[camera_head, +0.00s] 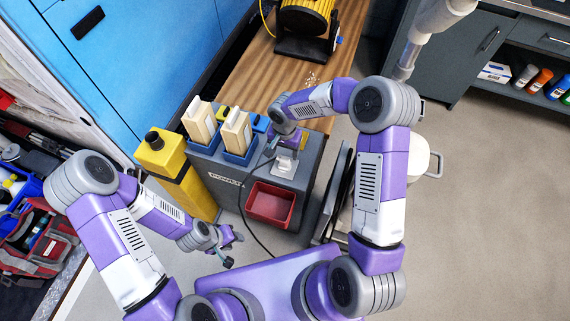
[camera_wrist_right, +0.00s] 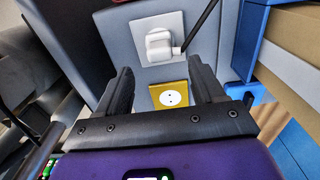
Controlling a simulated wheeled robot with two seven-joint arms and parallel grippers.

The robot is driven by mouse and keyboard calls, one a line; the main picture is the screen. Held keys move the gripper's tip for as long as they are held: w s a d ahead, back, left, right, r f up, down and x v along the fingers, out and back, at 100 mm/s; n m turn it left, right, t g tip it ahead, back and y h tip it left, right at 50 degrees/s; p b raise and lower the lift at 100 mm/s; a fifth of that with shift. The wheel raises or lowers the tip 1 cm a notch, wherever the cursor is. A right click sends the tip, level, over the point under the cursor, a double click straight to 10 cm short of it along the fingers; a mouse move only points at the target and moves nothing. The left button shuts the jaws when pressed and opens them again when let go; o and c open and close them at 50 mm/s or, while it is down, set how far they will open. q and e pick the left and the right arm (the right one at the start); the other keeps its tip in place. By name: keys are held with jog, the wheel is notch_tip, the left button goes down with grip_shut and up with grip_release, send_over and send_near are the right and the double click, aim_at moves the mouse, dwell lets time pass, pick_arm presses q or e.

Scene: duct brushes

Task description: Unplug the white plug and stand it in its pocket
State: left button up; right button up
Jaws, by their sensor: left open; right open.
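The white plug (camera_wrist_right: 160,45) sits on a square white wall plate (camera_wrist_right: 141,23) in the right wrist view, with a dark cord leaving its side. In the head view the plug (camera_head: 285,165) is on the sloping grey power unit (camera_head: 240,180). My right gripper (camera_wrist_right: 163,88) is open and empty, its two fingers apart over the panel just short of the plug. A yellow socket plate (camera_wrist_right: 171,96) shows between the fingers. My left gripper (camera_head: 231,249) is open and empty, low in front of the unit. I cannot tell which opening is the plug's pocket.
A red open bin (camera_head: 268,206) is on the unit's front, with the dark cord (camera_head: 243,221) hanging beside it. Blue holders with cream blocks (camera_head: 236,133) and a yellow container (camera_head: 165,158) stand to the left. A wooden bench (camera_head: 262,66) lies behind. Floor at right is clear.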

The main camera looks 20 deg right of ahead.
aim_at(285, 159)
notch_tip(285, 159, down, 7)
jog(key=b, duration=0.5)
jog(key=shift+f+b, duration=0.4)
jog(key=shift+b, duration=0.3)
dwell(0.6)
grip_shut()
jog(key=shift+r, duration=0.1)
dwell(0.4)
jog(key=shift+r, duration=0.1)
jog(key=shift+r+p, duration=1.8)
jog(key=shift+r, duration=1.05)
